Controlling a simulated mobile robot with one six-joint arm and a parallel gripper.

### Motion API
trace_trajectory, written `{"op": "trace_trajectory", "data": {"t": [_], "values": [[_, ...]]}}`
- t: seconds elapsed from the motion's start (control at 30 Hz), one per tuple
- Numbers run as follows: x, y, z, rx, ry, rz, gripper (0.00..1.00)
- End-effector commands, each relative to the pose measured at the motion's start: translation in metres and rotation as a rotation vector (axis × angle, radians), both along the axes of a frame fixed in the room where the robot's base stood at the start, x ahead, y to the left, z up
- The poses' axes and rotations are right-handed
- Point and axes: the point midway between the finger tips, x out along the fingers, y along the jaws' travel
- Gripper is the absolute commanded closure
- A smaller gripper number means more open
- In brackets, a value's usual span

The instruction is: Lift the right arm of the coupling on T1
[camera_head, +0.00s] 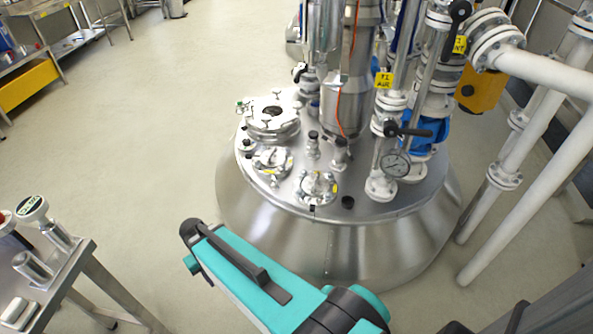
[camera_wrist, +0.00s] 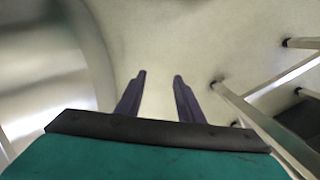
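The steel reactor vessel (camera_head: 330,236) stands in the middle of the head view, its round lid carrying several ports and fittings. Two yellow tags hang on the pipework, one on the left (camera_head: 384,80) and one on the right (camera_head: 460,45); their small print is hard to read. I cannot tell which fitting is the coupling on T1, and no coupling arm shows clearly. In the wrist view my gripper (camera_wrist: 160,76) points down at bare floor, its two dark fingers apart with nothing between them. A curved shiny metal surface (camera_wrist: 45,75) lies to its left, apart from the fingers.
A steel table (camera_head: 70,275) with several metal items stands at the lower left of the head view; table-like legs (camera_wrist: 245,115) show right of my gripper. White pipes (camera_head: 530,190) rise right of the vessel. The floor (camera_head: 150,130) at the upper left is clear.

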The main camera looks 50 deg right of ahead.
Motion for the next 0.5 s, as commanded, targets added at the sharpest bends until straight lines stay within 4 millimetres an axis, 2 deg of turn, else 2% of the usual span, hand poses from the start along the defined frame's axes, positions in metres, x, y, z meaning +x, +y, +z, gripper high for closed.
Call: {"op": "trace_trajectory", "data": {"t": [0.03, 0.23, 0.5], "values": [[-0.016, 0.005, -0.010, 0.003, 0.020, 0.025, 0.66], [-0.064, 0.013, -0.048, 0.010, 0.092, 0.086, 0.66], [-0.131, 0.013, -0.093, 0.010, 0.196, 0.111, 0.66]]}}
